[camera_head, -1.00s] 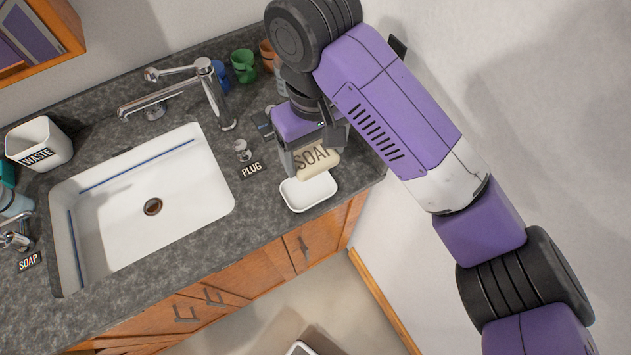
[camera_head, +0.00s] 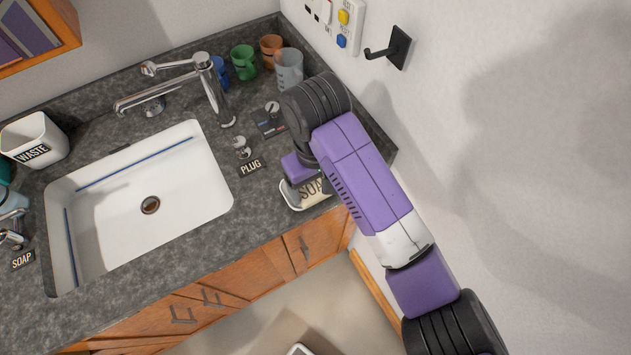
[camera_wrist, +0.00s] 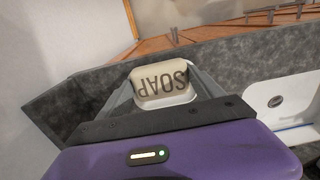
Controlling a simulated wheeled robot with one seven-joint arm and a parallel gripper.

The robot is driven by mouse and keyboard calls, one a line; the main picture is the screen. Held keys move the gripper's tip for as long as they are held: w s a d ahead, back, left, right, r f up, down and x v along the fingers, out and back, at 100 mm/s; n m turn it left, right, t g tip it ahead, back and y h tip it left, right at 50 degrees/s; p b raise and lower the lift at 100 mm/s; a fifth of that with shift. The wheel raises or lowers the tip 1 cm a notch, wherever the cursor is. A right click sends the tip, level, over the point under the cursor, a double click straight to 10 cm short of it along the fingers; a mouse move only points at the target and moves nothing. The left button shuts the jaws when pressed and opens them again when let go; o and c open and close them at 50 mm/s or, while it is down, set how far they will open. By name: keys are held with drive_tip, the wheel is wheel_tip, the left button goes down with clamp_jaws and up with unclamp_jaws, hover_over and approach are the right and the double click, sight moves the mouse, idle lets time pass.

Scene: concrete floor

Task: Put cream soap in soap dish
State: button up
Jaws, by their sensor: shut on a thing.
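The cream soap (camera_head: 313,190) has dark "SOAP" lettering. It is partly hidden by my arm in the head view and shows whole between the fingers in the wrist view (camera_wrist: 160,85). My gripper (camera_wrist: 161,88) is shut on the soap, one finger on each side. The white soap dish (camera_head: 291,203) is on the counter right of the sink. The soap is over or in the dish; its rim shows around the soap in the wrist view (camera_wrist: 178,101). I cannot tell whether the soap touches the dish floor.
The white sink (camera_head: 140,235) with a chrome faucet (camera_head: 190,85) is left of the dish. A plug (camera_head: 242,147) stands between them. Several cups, including a green one (camera_head: 244,62), stand at the back. A wall hook (camera_head: 392,48) is at the right. Dark counter is free before the dish.

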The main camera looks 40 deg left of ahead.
sight(315, 188)
drive_tip(key=shift+f, duration=0.5)
drive_tip(key=o, duration=1.5)
wheel_tip(315, 188, up, 13)
drive_tip(key=shift+r+p, duration=0.1)
drive_tip(key=shift+p, duration=0.85)
